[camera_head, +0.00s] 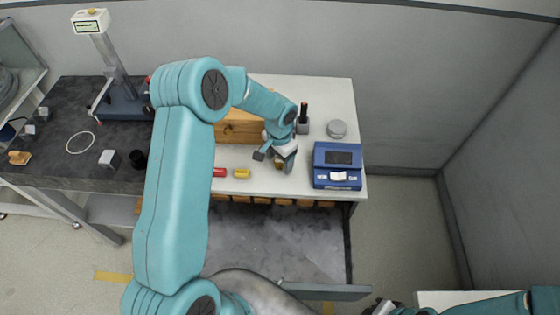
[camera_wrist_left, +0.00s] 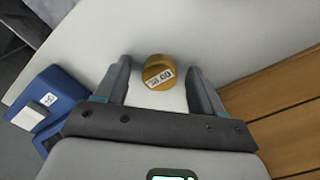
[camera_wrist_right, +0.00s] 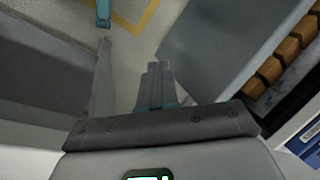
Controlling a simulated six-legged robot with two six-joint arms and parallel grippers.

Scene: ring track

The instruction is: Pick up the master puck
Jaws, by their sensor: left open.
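The master puck appears to be the small brass-coloured cylinder with a white printed label (camera_wrist_left: 158,72). It sits on the white tabletop in the left wrist view. My left gripper (camera_wrist_left: 159,68) is open, with one finger on each side of the puck and visible gaps between. In the head view the left gripper (camera_head: 275,160) is low over the white table, and the puck (camera_head: 279,164) shows only partly beside its fingers. My right gripper (camera_wrist_right: 157,68) is shut and empty, away from the puck. Only part of the right arm shows at the lower right of the head view.
A blue device (camera_head: 337,178) stands right of the left gripper. A wooden box (camera_head: 238,128), a black-handled tool (camera_head: 303,114) and a round grey disc (camera_head: 337,129) are behind. Red (camera_head: 219,172) and yellow (camera_head: 242,173) pieces lie to the left.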

